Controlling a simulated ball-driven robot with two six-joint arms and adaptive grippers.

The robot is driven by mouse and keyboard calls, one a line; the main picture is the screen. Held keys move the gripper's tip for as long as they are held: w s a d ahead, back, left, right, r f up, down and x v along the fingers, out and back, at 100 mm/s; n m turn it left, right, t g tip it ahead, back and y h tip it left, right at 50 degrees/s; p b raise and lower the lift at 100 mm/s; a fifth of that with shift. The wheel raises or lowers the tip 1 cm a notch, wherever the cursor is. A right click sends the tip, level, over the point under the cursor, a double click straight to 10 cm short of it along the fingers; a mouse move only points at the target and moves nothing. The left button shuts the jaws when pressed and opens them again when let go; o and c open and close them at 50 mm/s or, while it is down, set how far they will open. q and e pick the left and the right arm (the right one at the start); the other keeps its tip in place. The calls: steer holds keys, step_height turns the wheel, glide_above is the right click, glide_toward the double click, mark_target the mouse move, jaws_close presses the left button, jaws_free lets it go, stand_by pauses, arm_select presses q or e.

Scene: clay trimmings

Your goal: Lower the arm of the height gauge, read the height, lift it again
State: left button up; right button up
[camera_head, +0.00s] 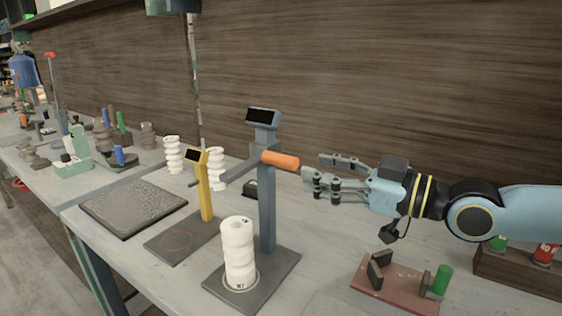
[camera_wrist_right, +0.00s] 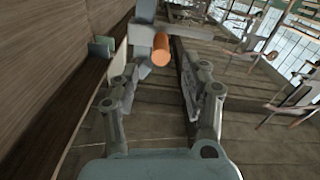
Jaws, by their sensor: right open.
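The height gauge (camera_head: 267,205) is a blue-grey column on a dark base plate, with a dark display (camera_head: 263,116) on top showing no readable figures. Its arm sticks out to the left above a white ribbed cylinder (camera_head: 238,252) that stands upright on the base. An orange handle (camera_head: 281,160) points right from the column; it also shows in the right wrist view (camera_wrist_right: 162,50). My right gripper (camera_head: 311,171) is open and empty, just right of the handle. In the wrist view its fingers (camera_wrist_right: 165,78) spread either side of the handle, which lies beyond them. My left gripper is out of view.
A yellow gauge (camera_head: 204,190) stands close on the left, with a dark textured slab (camera_head: 133,207) beyond it. A reddish-brown plate fixture with a green-handled clamp (camera_head: 398,286) lies below my right wrist. A wooden wall (camera_head: 400,80) stands behind the table.

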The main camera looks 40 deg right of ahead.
mark_target(280, 166)
steer(key=b+x, duration=0.5)
steer(key=x, duration=0.2)
steer(key=shift+w+f, duration=0.15)
steer(key=shift+w+a+b, duration=0.3)
steer(key=shift+w+a, duration=0.05)
steer(key=shift+w, duration=0.25)
steer(key=shift+c, duration=0.2)
steer(key=shift+c, duration=1.2)
jaws_close()
